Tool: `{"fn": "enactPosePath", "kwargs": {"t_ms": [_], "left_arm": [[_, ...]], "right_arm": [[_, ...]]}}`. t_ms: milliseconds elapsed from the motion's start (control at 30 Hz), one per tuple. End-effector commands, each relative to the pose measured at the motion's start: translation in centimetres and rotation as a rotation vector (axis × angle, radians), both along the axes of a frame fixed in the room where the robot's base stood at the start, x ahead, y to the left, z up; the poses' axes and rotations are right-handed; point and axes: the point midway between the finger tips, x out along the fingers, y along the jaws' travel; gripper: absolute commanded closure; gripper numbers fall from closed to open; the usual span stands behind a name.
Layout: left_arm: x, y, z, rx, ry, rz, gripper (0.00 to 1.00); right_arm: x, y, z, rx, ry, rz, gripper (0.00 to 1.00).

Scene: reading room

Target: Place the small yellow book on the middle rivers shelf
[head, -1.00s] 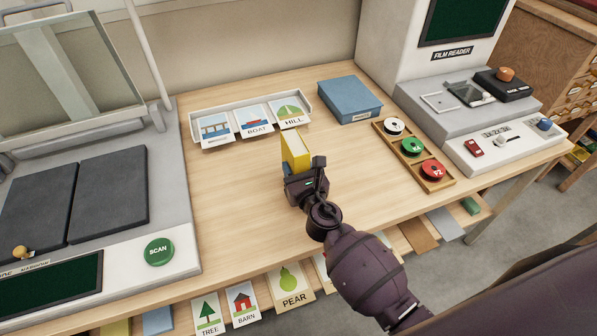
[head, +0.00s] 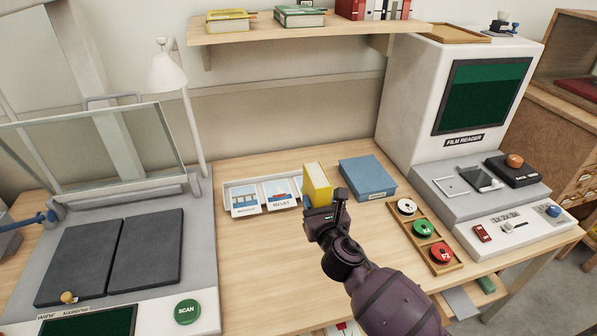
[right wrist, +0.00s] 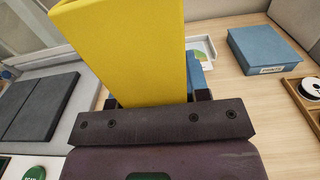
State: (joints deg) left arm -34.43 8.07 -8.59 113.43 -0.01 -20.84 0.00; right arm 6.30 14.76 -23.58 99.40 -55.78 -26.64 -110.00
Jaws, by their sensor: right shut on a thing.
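The small yellow book (head: 317,182) stands upright in my right gripper (head: 325,207), which is shut on its lower end and holds it above the table. In the right wrist view the yellow book (right wrist: 128,50) rises from between the fingers (right wrist: 160,100). A wooden wall shelf (head: 310,30) runs along the top of the head view. No shelf label is readable. My left gripper is not in view.
Behind the held book is a white card rack (head: 228,190) with picture cards. To its right lie a blue box (head: 367,178) and a wooden tray of reels (head: 447,268). A white lamp (head: 168,72) and book scanner (head: 205,240) stand left, the film reader (head: 410,110) right.

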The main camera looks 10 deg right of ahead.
Motion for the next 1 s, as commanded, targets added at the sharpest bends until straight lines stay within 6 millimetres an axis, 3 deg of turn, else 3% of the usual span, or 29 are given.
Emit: {"fn": "enactPosePath", "kwargs": {"t_ms": [167,333,600,733,1000], "left_arm": [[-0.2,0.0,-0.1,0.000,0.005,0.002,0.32],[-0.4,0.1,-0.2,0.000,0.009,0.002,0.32],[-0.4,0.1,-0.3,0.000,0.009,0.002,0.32],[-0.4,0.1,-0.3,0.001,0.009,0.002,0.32],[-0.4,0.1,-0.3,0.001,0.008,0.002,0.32]], "right_arm": [[0.0,-0.1,0.5,0.002,-0.002,-0.014,0.93],[-0.9,-0.1,3.6,0.000,-0.006,-0.024,0.93],[-6.6,-2.1,7.1,-0.001,-0.001,-0.035,0.93],[-9.4,-3.0,7.1,0.000,0.002,-0.028,0.93],[-10.6,-3.8,5.5,0.002,-0.001,-0.035,0.93]]}}
